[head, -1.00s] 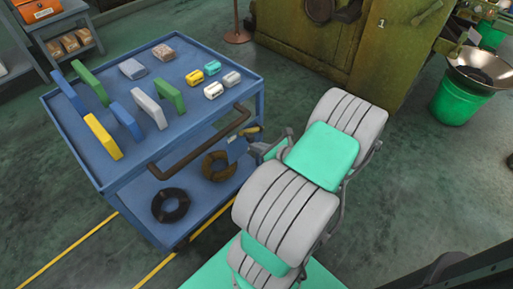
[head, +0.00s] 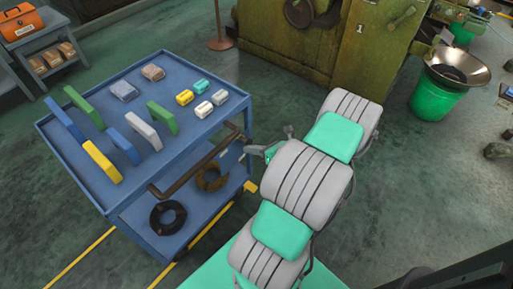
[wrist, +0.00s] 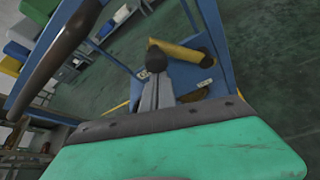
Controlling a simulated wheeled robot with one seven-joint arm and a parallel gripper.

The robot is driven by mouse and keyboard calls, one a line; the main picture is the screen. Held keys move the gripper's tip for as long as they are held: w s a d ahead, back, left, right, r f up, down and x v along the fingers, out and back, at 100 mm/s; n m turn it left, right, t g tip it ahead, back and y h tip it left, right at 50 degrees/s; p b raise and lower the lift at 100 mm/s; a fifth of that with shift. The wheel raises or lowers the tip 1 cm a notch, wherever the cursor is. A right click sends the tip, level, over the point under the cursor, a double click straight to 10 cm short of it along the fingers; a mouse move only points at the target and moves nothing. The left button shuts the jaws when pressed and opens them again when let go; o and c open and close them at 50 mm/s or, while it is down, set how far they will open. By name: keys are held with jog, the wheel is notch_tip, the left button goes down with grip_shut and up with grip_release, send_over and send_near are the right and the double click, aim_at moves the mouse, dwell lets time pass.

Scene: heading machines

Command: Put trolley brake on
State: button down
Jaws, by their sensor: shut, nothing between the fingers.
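The blue trolley (head: 135,205) stands at left. A bent dark handle bar (head: 195,165) runs along its near side. A small blue plate (head: 232,156) is at its right end, with a yellow lever (head: 250,187) low beside it. In the wrist view the yellow lever (wrist: 182,51) lies just beyond the dark fingertips of my gripper (wrist: 157,58), beside the labelled blue part. Whether they touch is unclear. My gripper (head: 254,150) is shut and empty, close to the plate, above the lever.
Coloured blocks (head: 145,130) stand on the trolley top; dark rings (head: 168,217) lie on its lower shelf. A green machine (head: 310,55) is behind. A green bucket with a metal funnel (head: 438,100) stands at right. Floor between bucket and my arm is clear.

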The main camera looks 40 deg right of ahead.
jog(key=shift+w+d+r+p, duration=0.15)
jog(key=shift+d+r+p, duration=0.1)
jog(key=shift+r+p, duration=0.1)
jog(key=shift+d+r, duration=0.15)
jog(key=shift+d, duration=0.15)
jog(key=s, duration=0.9)
jog(key=shift+s+d, duration=0.25)
jog(key=shift+d, duration=0.1)
